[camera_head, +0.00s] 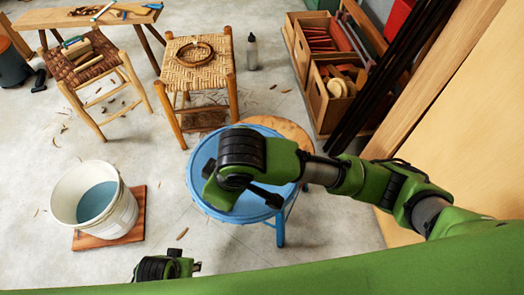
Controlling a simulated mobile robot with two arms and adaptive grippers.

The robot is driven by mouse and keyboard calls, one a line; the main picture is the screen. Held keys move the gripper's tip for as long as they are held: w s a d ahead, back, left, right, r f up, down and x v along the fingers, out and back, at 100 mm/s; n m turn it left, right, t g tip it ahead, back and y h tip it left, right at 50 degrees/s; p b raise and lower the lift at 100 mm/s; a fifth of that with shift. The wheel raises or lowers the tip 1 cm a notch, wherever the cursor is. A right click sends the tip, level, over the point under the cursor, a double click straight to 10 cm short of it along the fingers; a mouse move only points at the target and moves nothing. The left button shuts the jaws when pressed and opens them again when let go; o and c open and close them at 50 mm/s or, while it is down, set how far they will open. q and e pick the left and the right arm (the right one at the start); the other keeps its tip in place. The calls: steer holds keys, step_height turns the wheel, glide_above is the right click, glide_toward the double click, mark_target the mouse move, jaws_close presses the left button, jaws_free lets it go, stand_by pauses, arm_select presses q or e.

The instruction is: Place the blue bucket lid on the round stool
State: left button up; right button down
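The blue bucket lid (202,172) is a wide round disc in the middle of the head view. It overlaps the round stool (290,131), which has a wooden top and blue legs. The stool's wood shows only at the back right of the lid. I cannot tell whether the lid rests on the stool or is just above it. My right gripper (238,192) is over the lid and hides its middle and right; its finger opening is not clear. My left gripper (184,266) is low at the bottom edge, partly cut off, away from the lid, with nothing visible in it.
A white bucket (128,213), blue inside, stands on a brown board (138,232) at the left. Two woven stools (197,74) (78,60) stand behind, one bearing a bark coil (195,54). A bottle (252,52) and wooden crates (325,108) are at the back right.

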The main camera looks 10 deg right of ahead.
steer(key=w+d+f+b, duration=0.1)
steer(key=w, duration=0.1)
steer(key=w+d+f, duration=0.1)
steer(key=w, duration=0.2)
steer(key=w+d+f+b, duration=0.1)
steer(key=w+d+f, duration=0.1)
steer(key=shift+w+f+b, duration=0.1)
steer(key=shift+w+b, duration=0.25)
steer(key=w+f+b, duration=0.1)
steer(key=f, duration=0.1)
steer(key=w+d+f+b, duration=0.1)
steer(key=w+f, duration=0.1)
steer(key=w+d+f+b, duration=0.1)
steer(key=f, duration=0.2)
steer(key=shift+w+d+f, duration=0.1)
steer(key=shift+w+d, duration=0.15)
steer(key=shift+f+b, duration=0.35)
steer(key=shift+f, duration=0.45)
arm_select(q)
step_height(320, 180, up, 12)
steer(key=w+t, duration=0.1)
steer(key=shift+w+d+t, duration=0.15)
steer(key=shift+w+t, duration=0.05)
steer(key=shift+t, duration=0.2)
steer(key=shift+r, duration=0.1)
